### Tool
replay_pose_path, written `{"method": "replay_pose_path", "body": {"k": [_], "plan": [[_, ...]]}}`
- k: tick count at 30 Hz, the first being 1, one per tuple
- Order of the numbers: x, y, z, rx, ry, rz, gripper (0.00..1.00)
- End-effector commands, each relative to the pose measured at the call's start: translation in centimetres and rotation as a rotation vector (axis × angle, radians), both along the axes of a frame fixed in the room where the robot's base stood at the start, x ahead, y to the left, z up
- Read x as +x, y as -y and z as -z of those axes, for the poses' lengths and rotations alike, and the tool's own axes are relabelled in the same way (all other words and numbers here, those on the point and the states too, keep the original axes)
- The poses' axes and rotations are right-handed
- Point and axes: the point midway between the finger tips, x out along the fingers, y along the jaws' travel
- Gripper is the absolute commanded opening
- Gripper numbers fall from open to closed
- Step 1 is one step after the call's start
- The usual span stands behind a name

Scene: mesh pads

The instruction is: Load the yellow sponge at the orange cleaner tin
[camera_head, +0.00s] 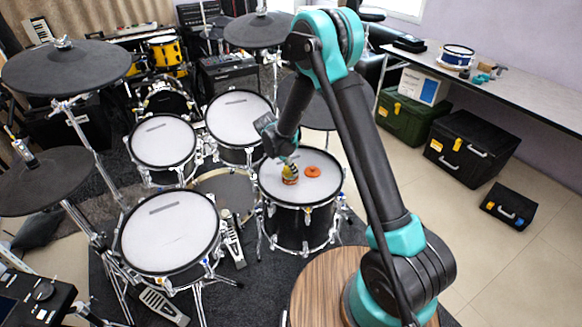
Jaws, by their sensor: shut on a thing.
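My gripper (288,163) reaches down over the near right mesh drum pad and is shut on a small yellow thing, which I take as the yellow sponge (290,171). Its lower end looks orange-red and is low over the white pad; I cannot tell whether it touches. A flat, round orange thing, which I take as the orange cleaner tin (312,171), lies on the same pad just right of the sponge. A small gap shows between them. The gripper's fingers are small and partly hidden by the arm's end.
The drum pad (322,187) has a raised dark rim. Other white pads (168,228) and dark cymbal pads (65,67) stand to the left and behind. A round wooden top (325,285) is in front. Dark cases (470,148) stand on the right floor.

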Motion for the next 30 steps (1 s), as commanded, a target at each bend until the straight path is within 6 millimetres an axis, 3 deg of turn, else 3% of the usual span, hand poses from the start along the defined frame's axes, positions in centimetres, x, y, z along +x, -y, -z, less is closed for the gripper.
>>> {"method": "replay_pose_path", "body": {"k": [30], "plan": [[0.02, -0.01, 0.69, 0.000, 0.000, 0.000, 0.10]]}}
